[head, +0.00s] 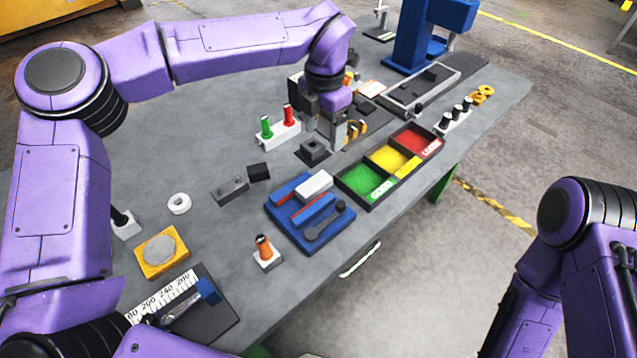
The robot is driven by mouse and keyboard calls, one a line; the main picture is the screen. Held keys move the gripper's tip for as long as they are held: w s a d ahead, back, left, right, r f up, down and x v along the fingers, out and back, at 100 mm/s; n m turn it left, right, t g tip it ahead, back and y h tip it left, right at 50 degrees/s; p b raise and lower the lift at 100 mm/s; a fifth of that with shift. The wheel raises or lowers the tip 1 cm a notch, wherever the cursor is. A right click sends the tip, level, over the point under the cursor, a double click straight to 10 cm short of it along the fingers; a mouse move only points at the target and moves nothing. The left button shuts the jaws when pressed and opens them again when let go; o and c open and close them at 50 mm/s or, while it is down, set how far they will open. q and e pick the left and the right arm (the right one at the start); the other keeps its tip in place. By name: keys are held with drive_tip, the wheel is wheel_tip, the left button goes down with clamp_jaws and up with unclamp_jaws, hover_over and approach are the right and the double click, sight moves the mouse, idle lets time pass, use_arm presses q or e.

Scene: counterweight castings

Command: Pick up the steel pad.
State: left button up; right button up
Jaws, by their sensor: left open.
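I cannot tell for certain which piece is the steel pad. A flat grey disc on a yellow square base (162,252) lies at the left front of the table. A dark square block with a recess in its top (313,151) sits just in front of my left gripper. My left gripper (325,123) points down over the middle of the table, open, with nothing seen between its fingers. Brass-coloured pieces (357,129) sit beside its right finger and are partly hidden. My right arm shows at the right edge, but its gripper is out of view.
A tray with green, yellow and red compartments (341,184) and a blue fixture (276,216) stand in front of the gripper. A white stand with green and red plugs (280,134) is close on its left. A blue machine (408,42) stands behind. The left-middle tabletop is mostly clear.

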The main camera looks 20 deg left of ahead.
use_arm(q)
wheel_tip(320, 180, down, 4)
drive_tip(key=b, duration=0.3)
drive_tip(key=p, duration=0.1)
hover_over(324, 177)
drive_tip(key=f, duration=0.5)
drive_tip(key=shift+s+a+f, duration=0.15)
drive_tip(key=shift+s, duration=0.15)
drive_tip(key=f+p, duration=0.1)
drive_tip(key=f, duration=0.2)
drive_tip(key=f+p, duration=0.1)
drive_tip(key=f, duration=0.1)
drive_tip(key=shift+w+f+p, duration=0.1)
drive_tip(key=shift+w+p, duration=0.2)
drive_tip(key=shift+w, duration=0.05)
drive_tip(key=shift+f, duration=0.15)
clamp_jaws()
use_arm(e)
drive_tip(key=shift+f, duration=0.35)
